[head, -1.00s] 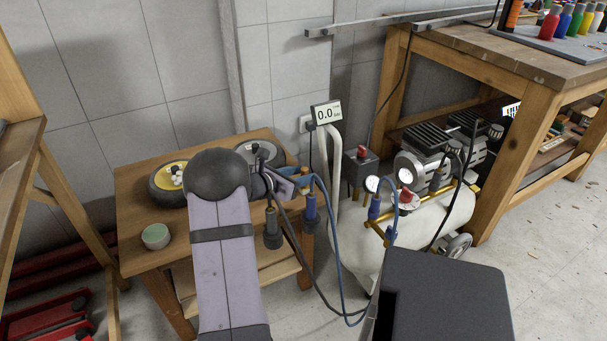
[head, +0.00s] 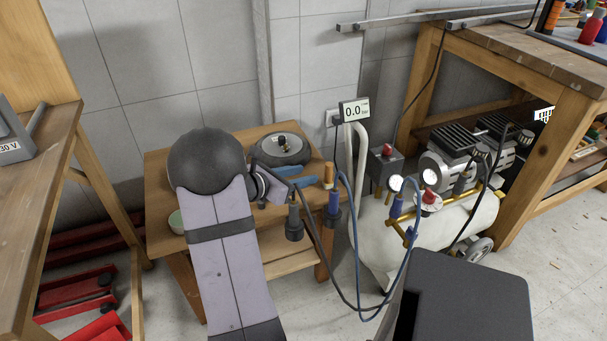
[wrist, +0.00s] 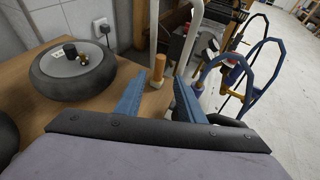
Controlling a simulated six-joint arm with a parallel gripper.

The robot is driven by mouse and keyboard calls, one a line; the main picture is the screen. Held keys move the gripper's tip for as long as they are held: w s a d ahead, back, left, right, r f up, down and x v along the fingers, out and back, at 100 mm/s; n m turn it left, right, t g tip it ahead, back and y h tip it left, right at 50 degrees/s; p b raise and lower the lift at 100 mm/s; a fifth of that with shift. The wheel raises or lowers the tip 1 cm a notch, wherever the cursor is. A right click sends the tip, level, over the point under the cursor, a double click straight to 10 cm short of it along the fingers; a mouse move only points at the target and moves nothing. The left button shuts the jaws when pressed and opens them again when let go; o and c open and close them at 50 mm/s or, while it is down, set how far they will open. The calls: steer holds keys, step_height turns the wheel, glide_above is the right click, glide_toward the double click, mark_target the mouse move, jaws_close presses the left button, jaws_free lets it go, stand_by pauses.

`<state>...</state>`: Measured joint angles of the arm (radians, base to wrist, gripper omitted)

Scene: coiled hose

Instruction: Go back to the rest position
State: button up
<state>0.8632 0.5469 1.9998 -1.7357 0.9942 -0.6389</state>
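My gripper (wrist: 158,103) shows in the wrist view as two blue fingers set apart, with nothing between them. It is above the wooden stand's top. In the head view the gripper (head: 303,178) is partly hidden behind my own arm. The blue hose (head: 411,205) loops beside the stand in front of the compressor; it also shows at the right of the wrist view (wrist: 246,62). A wooden peg (head: 328,174) stands upright at the stand's right edge, and in the wrist view the peg (wrist: 158,69) appears beyond the fingers, apart from them.
The wooden stand (head: 160,200) carries a grey wheel (head: 283,151) and a green bowl (head: 176,222). The white compressor (head: 470,213) and the gauge display reading 0.0 (head: 354,110) are to the right. Workbenches flank both sides. Red objects (head: 78,293) lie on the floor at left.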

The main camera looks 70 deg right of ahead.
steer(key=w+a+f+m+t+y, duration=0.1)
steer(key=w+a+f+m+y, duration=0.2)
steer(key=a, duration=0.8)
steer(key=w+a+m+t+y, duration=0.2)
steer(key=w+a+m+y, duration=0.15)
steer(key=a, duration=0.85)
steer(key=a+f+m+t+y, duration=0.1)
steer(key=a+f+m+y, duration=0.15)
steer(key=a, duration=1.05)
steer(key=a+f+m+t+y, duration=0.1)
steer(key=a+m+y, duration=0.25)
steer(key=a, duration=0.95)
step_height(320, 180, up, 36)
steer(key=a+p, duration=0.1)
steer(key=p, duration=3.5)
steer(key=shift+s+a+m, duration=0.25)
steer(key=shift+a+m, duration=0.05)
steer(key=shift+m, duration=0.15)
